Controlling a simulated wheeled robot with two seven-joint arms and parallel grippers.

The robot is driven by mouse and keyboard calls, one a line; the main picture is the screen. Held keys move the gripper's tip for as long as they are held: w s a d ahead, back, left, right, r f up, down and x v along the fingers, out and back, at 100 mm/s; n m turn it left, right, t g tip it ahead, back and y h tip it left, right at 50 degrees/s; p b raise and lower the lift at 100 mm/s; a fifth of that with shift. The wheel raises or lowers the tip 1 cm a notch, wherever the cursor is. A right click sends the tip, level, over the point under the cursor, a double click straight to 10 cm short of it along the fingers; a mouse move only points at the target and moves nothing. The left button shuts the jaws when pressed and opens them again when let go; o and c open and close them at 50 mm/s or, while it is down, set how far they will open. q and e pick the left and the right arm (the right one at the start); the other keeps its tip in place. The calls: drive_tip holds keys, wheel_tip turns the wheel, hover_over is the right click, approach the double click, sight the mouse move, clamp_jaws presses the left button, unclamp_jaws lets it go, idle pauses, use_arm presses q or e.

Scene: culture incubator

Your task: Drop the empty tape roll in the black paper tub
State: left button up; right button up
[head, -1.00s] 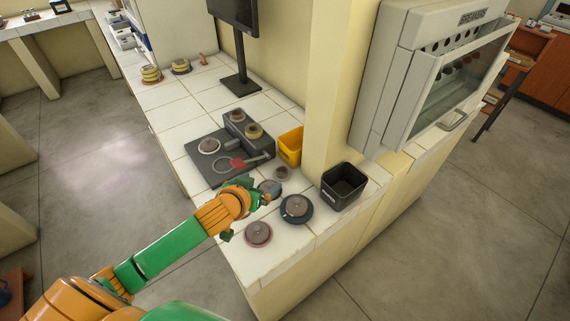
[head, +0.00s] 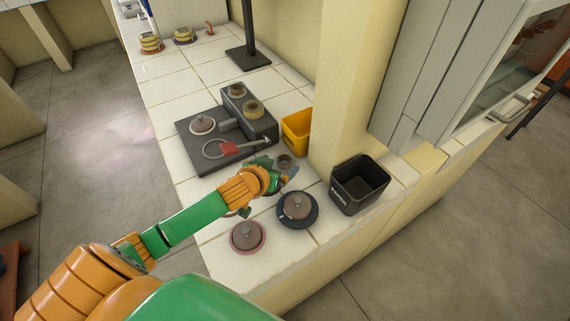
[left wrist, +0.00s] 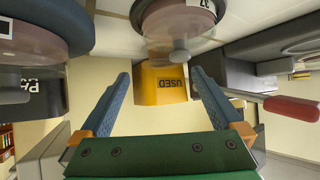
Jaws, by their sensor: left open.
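The black tub (head: 358,187) stands on the counter at the right, beside the pillar; its lettered side shows at the left of the left wrist view (left wrist: 38,98). A round pinkish body with a knob (left wrist: 180,28), probably the same thing, shows at the top of the left wrist view. My right gripper is out of view.
A yellow tub marked USED (head: 297,131) stands behind the roll. A lidded round pot on a dark base (head: 297,206) and another on a reddish base (head: 248,236) stand at the front. A dark plate (head: 190,140) with a red-handled tool (head: 228,148) lies left.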

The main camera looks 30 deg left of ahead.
sight(284, 160)
use_arm(q)
drive_tip(key=x, duration=0.5)
drive_tip(key=shift+a, duration=0.2)
drive_tip(key=shift+r, duration=0.1)
drive_tip(key=c, duration=1.4)
